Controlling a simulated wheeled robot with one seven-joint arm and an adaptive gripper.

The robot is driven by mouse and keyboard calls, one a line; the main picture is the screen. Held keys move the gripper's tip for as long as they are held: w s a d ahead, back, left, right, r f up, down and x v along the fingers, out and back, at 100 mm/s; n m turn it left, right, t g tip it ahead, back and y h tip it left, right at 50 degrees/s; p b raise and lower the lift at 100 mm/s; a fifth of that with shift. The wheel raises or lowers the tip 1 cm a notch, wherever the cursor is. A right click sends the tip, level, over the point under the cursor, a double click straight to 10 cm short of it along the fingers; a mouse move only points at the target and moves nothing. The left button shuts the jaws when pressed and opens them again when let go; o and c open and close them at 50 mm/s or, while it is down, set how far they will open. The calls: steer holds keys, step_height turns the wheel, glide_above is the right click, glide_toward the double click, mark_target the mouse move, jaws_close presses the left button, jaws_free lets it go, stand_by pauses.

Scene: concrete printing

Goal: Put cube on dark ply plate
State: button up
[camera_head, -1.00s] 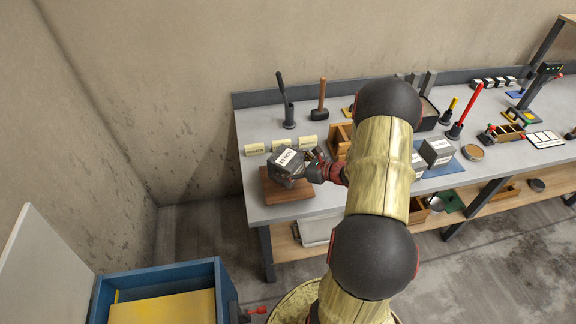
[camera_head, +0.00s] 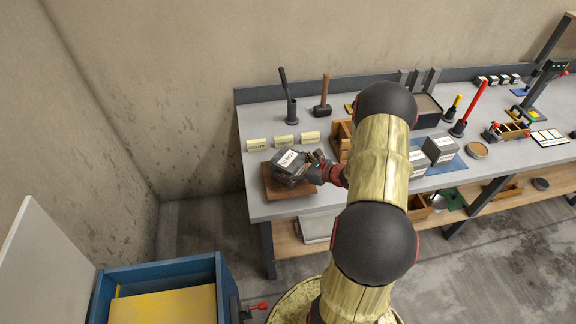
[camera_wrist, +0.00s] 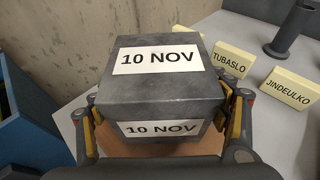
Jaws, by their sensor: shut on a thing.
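A grey concrete cube (camera_head: 287,167) with white "10 NOV" labels is over the dark brown ply plate (camera_head: 280,191) at the left end of the bench. The cube also fills the middle of the wrist view (camera_wrist: 160,90). My gripper (camera_head: 312,171) is shut on the cube, with a finger on either side of it in the wrist view. The cube looks slightly tilted in the head view. Whether its underside touches the plate cannot be told. Part of the plate (camera_wrist: 150,150) shows below the cube in the wrist view.
Name blocks, including TUBASLO (camera_wrist: 230,60) and JINDEULKO (camera_wrist: 286,92), stand behind the plate. A black holder (camera_head: 291,112) and mallet (camera_head: 323,105) stand farther back. More grey cubes (camera_head: 440,148) sit on a blue mat (camera_head: 455,165) to the right. A blue bin (camera_head: 160,275) is at lower left.

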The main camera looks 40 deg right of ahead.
steer(key=o, duration=2.1)
steer(key=shift+c, duration=0.2)
